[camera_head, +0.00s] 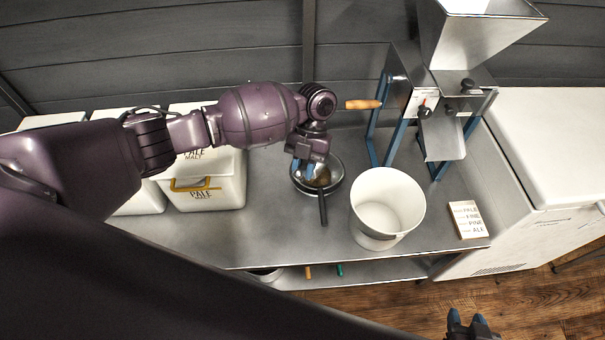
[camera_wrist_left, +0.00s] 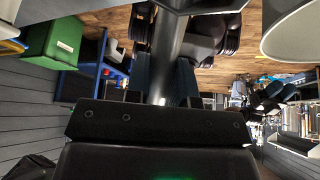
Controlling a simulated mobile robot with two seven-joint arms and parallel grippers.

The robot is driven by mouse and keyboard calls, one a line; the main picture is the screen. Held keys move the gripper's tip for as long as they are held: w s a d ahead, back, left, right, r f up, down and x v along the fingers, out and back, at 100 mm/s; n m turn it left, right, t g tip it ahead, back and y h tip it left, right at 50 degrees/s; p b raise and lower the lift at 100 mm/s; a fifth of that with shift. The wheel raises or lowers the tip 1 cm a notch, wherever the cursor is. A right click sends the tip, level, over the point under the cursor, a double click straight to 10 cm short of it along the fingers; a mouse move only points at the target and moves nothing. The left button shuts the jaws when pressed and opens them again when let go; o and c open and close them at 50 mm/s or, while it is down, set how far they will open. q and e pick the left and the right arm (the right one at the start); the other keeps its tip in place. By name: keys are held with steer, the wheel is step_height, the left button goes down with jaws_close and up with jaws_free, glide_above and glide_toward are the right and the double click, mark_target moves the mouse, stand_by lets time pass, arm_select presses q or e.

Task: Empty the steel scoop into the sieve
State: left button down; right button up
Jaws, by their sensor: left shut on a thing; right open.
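The sieve (camera_head: 338,183) is a round metal-rimmed dish on the steel bench, with a dark handle (camera_head: 323,210) pointing to the front. Something brown shows inside it. My left gripper (camera_head: 308,170) is over the sieve, fingers pointing down. In the left wrist view it is shut on a smooth grey piece (camera_wrist_left: 172,45), which appears to be the steel scoop. The scoop's bowl and its contents cannot be made out in the head view, where the gripper covers that spot. My right gripper (camera_head: 468,322) is open and empty, low at the front right, apart from the bench.
A white bucket (camera_head: 388,215) stands close right of the sieve. A grain mill (camera_head: 410,90) with a wooden crank handle (camera_head: 362,104) stands behind it. White malt bins (camera_head: 215,192) are left; a small card (camera_head: 467,219) lies at right. The bench (camera_head: 275,225) is clear in front.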

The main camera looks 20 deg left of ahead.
arm_select(q)
steer(key=shift+w+r+g+b, duration=0.35)
steer(key=shift+w+g+b, duration=0.1)
steer(key=shift+w+g, duration=0.15)
steer(key=shift+w+r+g+b, duration=0.55)
steer(key=shift+w+r+g, duration=0.05)
steer(key=shift+w, duration=0.1)
steer(key=shift+w+d+r+g+b, duration=0.1)
steer(key=shift+w+r+g+b, duration=0.3)
steer(key=shift+w+g, duration=0.3)
steer(key=shift+w+r, duration=0.2)
steer(key=shift+w, duration=0.2)
arm_select(e)
steer(key=shift+w+a+f, duration=0.1)
steer(key=shift+w+f, duration=0.15)
steer(key=shift+f, duration=0.2)
steer(key=shift+w+a+f, duration=0.1)
steer(key=shift+w+f, duration=0.1)
steer(key=shift+f, duration=0.2)
steer(key=shift+s, duration=0.1)
